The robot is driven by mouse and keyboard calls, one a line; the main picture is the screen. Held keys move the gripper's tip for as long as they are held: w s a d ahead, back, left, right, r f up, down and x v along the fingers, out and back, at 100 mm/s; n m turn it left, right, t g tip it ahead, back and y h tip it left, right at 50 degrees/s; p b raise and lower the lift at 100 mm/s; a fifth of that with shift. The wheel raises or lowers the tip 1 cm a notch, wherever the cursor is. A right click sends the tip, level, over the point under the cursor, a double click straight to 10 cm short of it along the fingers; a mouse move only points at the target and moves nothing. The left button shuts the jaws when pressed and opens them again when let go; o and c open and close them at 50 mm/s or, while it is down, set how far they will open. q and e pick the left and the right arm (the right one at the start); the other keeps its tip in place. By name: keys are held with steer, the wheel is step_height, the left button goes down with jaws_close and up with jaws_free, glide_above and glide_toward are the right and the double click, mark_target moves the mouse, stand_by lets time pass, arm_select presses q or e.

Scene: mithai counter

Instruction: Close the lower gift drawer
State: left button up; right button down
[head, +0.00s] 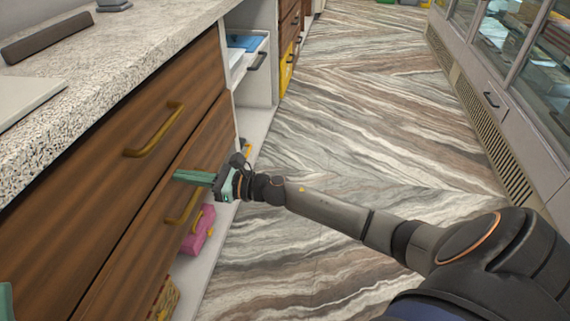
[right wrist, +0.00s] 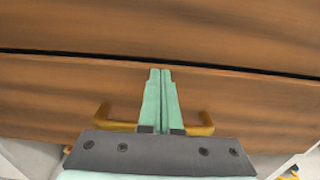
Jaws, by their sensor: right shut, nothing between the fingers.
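The lower drawer (head: 140,245) is a brown wood front with a brass handle (head: 182,208), below an upper drawer (head: 120,115) with its own brass handle (head: 155,130). A dark seam separates the two fronts; the lower one looks about flush, and I cannot tell whether a small gap remains. My right gripper (head: 178,176) is shut and empty, its teal fingertips at the lower front, above its handle. In the right wrist view the fingertips (right wrist: 160,72) overlap the lower front (right wrist: 60,95) just under the seam. A teal piece of my left gripper (head: 5,300) shows at the left edge.
A speckled stone counter (head: 130,50) lies above the drawers. A pink item (head: 198,232) and a yellow patterned box (head: 165,300) sit on the low shelf below. A white open drawer (head: 250,60) stands farther along. The striped floor is clear up to the glass display case (head: 500,50).

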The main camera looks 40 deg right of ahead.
arm_select(q)
steer(key=shift+d+f, duration=0.1)
arm_select(e)
steer(key=shift+x, duration=0.95)
steer(key=shift+w+r, duration=0.1)
steer(key=shift+r, duration=0.1)
arm_select(q)
steer(key=shift+s, duration=0.1)
